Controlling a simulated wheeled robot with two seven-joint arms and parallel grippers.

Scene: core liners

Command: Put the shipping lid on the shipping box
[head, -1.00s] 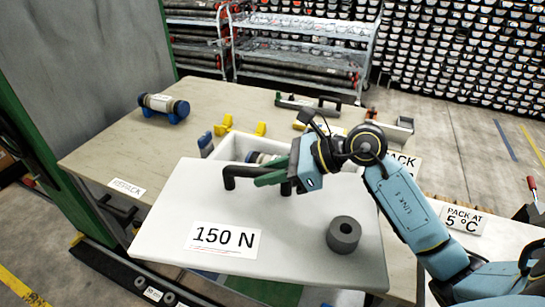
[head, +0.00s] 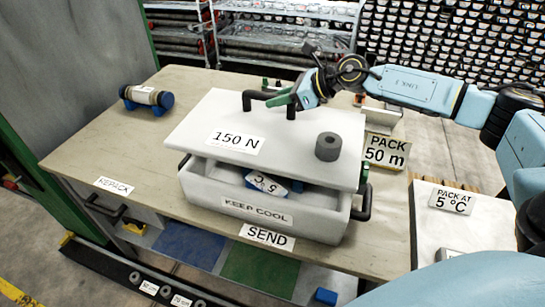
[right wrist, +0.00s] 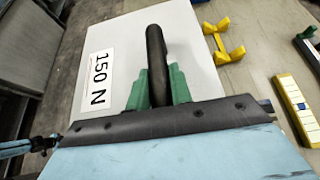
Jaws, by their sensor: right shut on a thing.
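The shipping lid (head: 200,117) is a white slab with a 150 N label, a black bar handle (head: 252,97) and a dark grey ring-shaped weight (head: 328,147) on top. My right gripper (head: 280,99) is shut on the handle; in the right wrist view its green fingers (right wrist: 158,88) sit on both sides of the black bar. The shipping box (head: 205,195) is white with black side handles and a KEEP COOL label. The lid is over the box's back part, tilted or raised, with the front gap showing a blue and white item (head: 268,184) inside. My left gripper is not in view.
A core liner with blue end caps (head: 147,97) lies at the table's back left. A PACK 50 m sign (head: 386,152) and a side table with a PACK AT 5 °C sign (head: 451,201) are at the right. Yellow supports (right wrist: 223,38) lie nearby.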

